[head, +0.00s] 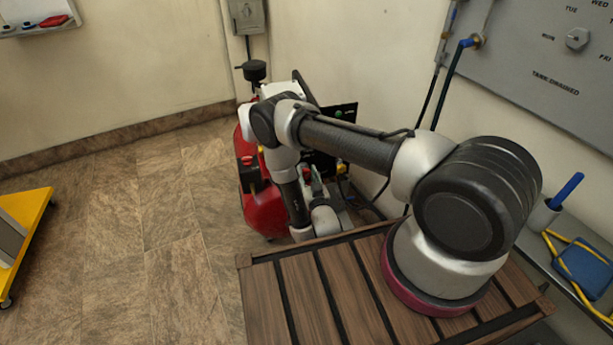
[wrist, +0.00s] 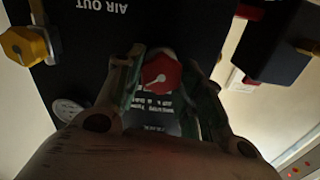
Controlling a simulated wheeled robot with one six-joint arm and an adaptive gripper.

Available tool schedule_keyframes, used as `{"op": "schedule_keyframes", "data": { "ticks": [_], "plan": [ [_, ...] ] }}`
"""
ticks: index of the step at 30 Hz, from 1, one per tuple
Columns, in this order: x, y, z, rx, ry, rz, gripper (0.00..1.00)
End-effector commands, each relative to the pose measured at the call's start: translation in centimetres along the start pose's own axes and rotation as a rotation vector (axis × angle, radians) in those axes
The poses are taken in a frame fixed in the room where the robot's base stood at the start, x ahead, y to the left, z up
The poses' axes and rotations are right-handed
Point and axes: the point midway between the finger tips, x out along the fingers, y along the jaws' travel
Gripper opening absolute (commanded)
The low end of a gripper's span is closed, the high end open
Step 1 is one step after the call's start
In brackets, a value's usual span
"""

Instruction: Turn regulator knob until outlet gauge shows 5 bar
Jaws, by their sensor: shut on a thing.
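A red knob (wrist: 161,74) with a white pointer line sits on a dark panel (wrist: 85,50) in the wrist view. My gripper (wrist: 164,62) has one finger on each side of this knob and is shut on it. The lettering "AIR OUT" reads upside down on the panel. A pale round gauge (wrist: 68,109) shows at the lower left of the panel; its reading is too small and dim to tell. In the head view my arm reaches down to the red compressor (head: 264,208), and the knob cannot be made out there.
A yellow knob (wrist: 24,45) is left of my gripper and a dark block with a red part (wrist: 277,40) is to the right. In the head view a slatted wooden top (head: 300,295) is in front, a yellow cart (head: 22,225) at left, and open floor (head: 150,240) between.

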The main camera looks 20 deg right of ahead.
Motion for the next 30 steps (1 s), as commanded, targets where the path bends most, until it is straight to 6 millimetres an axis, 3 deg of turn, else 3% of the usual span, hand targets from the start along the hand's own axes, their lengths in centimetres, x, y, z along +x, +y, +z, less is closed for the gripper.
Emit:
{"op": "schedule_keyframes", "data": {
  "ticks": [30],
  "plan": [
    [-0.06,0.4,0.23,0.94,-0.001,0.001,0.14]
  ]
}}
